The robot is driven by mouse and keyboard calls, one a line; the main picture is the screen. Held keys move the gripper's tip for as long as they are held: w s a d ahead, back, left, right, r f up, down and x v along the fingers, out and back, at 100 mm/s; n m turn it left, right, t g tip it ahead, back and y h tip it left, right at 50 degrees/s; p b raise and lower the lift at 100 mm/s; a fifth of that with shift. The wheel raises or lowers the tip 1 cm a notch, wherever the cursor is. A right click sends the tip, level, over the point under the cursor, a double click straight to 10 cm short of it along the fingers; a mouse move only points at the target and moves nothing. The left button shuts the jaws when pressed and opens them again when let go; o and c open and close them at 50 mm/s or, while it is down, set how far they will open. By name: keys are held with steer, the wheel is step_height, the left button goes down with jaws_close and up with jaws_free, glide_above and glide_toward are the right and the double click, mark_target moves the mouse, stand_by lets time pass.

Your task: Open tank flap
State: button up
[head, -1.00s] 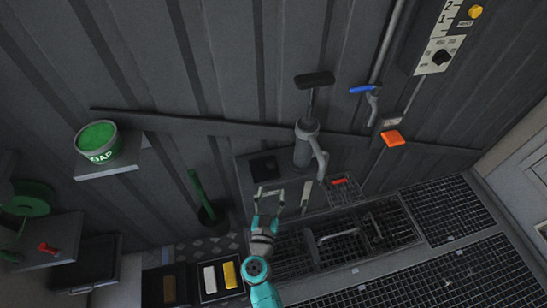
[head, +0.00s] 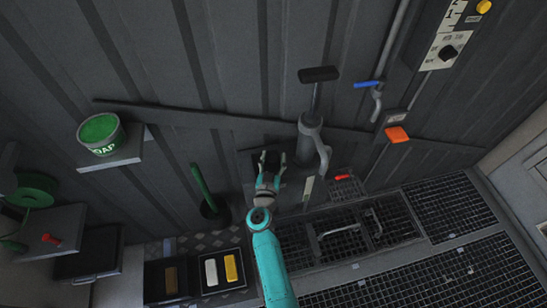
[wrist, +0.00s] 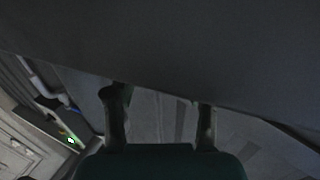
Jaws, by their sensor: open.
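The tank flap appears to be the small dark square (head: 256,161) on a grey panel low on the ribbed wall, left of the hand pump; it looks closed, though my gripper covers part of it. My gripper (head: 273,157) is open and empty, its fingers spread in front of this square. I cannot tell whether they touch it. In the wrist view the two fingers (wrist: 160,104) stand apart, with a wide dark surface (wrist: 180,48) close above them. I cannot tell whether that surface is the flap.
The grey hand pump (head: 310,140) stands just right of my gripper. A blue-handled lever (head: 368,85) and an orange block (head: 397,134) are farther right. A green-handled tool (head: 201,185), a soap bucket (head: 100,134) and a tray (head: 237,287) lie left. Floor grating (head: 420,270) spans the lower right.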

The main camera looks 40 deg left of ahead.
steer(key=shift+w, duration=0.1)
jaws_close()
